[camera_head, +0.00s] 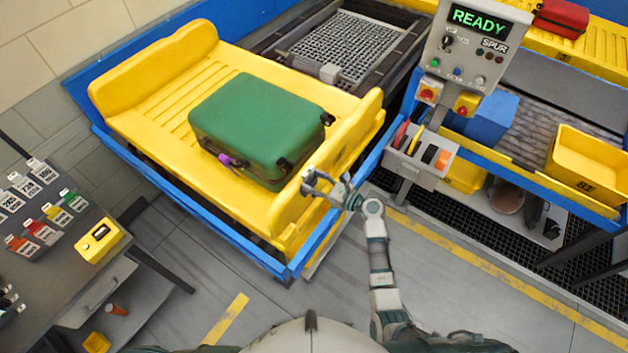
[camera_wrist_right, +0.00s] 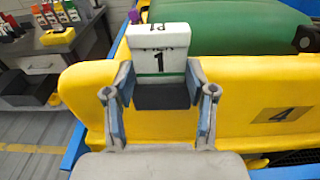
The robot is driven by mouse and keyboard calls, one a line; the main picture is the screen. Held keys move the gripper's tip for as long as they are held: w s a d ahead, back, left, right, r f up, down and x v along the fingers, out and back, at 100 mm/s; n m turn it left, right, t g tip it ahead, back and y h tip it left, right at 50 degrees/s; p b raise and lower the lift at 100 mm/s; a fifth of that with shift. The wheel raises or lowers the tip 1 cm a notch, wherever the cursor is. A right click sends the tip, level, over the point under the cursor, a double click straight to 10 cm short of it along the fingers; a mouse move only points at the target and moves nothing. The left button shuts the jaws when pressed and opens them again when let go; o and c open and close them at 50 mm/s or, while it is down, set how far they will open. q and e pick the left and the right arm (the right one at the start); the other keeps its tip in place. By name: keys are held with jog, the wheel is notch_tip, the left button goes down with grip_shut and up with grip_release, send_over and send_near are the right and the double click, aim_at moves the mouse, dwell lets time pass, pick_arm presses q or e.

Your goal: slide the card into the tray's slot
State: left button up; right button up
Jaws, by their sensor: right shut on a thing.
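The card (camera_wrist_right: 158,42) is white with a "1", "P1" and a green stripe, and its lower part is dark. It stands between the two fingers of my right gripper (camera_wrist_right: 160,88), which is shut on it. In the head view my right gripper (camera_head: 322,183) is at the outer face of the yellow tray's (camera_head: 290,215) near right end wall. In the wrist view the card overlaps this wall's top edge. I cannot tell whether it touches the wall, and the slot is not clearly seen. The left gripper is not in view.
A green suitcase (camera_head: 258,125) lies in the tray, close behind the end wall. A control post (camera_head: 470,50) reading "READY" stands to the right, with a holder of coloured items (camera_head: 425,155). A side table (camera_head: 50,250) with several cards is at left.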

jog(key=shift+f, duration=0.25)
jog(key=o, duration=1)
jog(key=shift+f, duration=0.1)
jog(key=shift+d, duration=0.1)
jog(key=v, duration=1.1)
jog(key=shift+s+d, duration=0.2)
jog(key=shift+d, duration=0.15)
jog(key=shift+a, duration=0.1)
